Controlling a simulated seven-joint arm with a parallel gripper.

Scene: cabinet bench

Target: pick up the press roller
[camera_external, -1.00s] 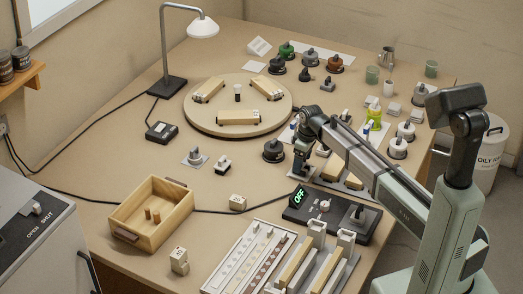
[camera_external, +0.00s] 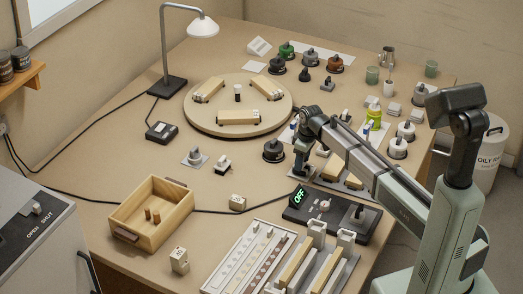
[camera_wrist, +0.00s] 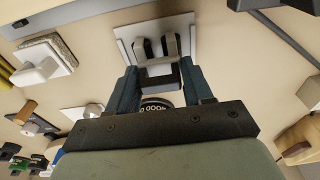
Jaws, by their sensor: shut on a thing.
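My gripper (camera_wrist: 162,84) points down at the bench, with a blue-grey finger on either side of a dark block. This dark piece, with two dark uprights and a pale grey part between them, looks like the press roller (camera_wrist: 158,70). My gripper is shut on it. A pale square plate (camera_wrist: 122,36) lies just beyond it; I cannot tell whether the roller touches it. In the outside view my gripper (camera_external: 300,173) is low over the bench behind the control box, and the roller is too small to make out there. A round dark piece with white lettering (camera_wrist: 155,104) shows between the fingers, partly hidden.
The control box (camera_external: 295,214) reading OFF stands close in front of my gripper. A black knobbed pot (camera_external: 273,151) stands to its left, and the round turntable (camera_external: 195,115) is farther back. A wooden box (camera_external: 181,222) is at the front left.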

